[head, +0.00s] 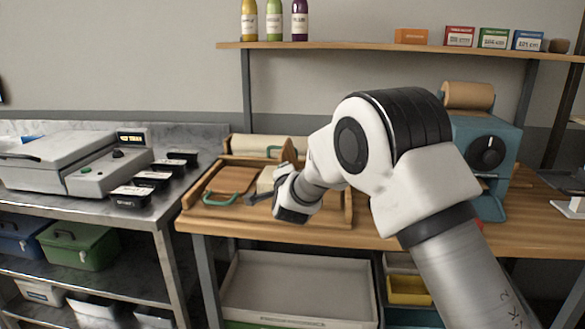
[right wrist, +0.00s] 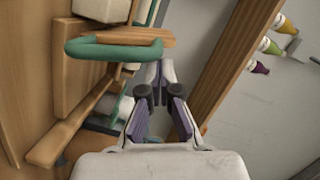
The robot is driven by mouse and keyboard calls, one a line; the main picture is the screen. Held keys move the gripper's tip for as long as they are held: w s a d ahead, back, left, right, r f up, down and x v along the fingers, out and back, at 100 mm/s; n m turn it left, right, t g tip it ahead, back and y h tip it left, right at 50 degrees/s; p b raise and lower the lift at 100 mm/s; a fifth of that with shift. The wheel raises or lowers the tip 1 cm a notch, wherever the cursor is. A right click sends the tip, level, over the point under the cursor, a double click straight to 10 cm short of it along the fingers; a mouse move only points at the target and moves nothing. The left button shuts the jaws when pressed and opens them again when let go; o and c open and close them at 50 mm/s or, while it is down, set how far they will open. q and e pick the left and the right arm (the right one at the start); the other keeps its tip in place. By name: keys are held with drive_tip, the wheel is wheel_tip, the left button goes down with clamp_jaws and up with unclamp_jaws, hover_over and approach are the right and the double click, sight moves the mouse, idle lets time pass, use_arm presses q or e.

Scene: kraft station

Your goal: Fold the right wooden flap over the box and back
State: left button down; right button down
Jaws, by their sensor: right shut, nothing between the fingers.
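A wooden tray-like station (head: 340,217) lies on the wooden bench. Its left flap (head: 232,180) lies flat, with a green handle (head: 222,199) at its front. In the right wrist view, a green handle (right wrist: 112,49) on a wooden panel sits just beyond my right gripper (right wrist: 160,78), which is shut and empty. My left gripper is out of view.
A roll (head: 262,145) lies behind the box. A blue machine (head: 490,145) stands at the right of the bench. A grey sealing machine (head: 75,165) and black trays (head: 130,196) stand on the metal table at left. Bottles (head: 274,20) stand on the shelf above.

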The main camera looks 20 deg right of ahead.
drive_tip(key=shift+w+a, duration=0.1)
drive_tip(key=shift+a, duration=0.1)
idle(0.5)
drive_tip(key=v, duration=1.2)
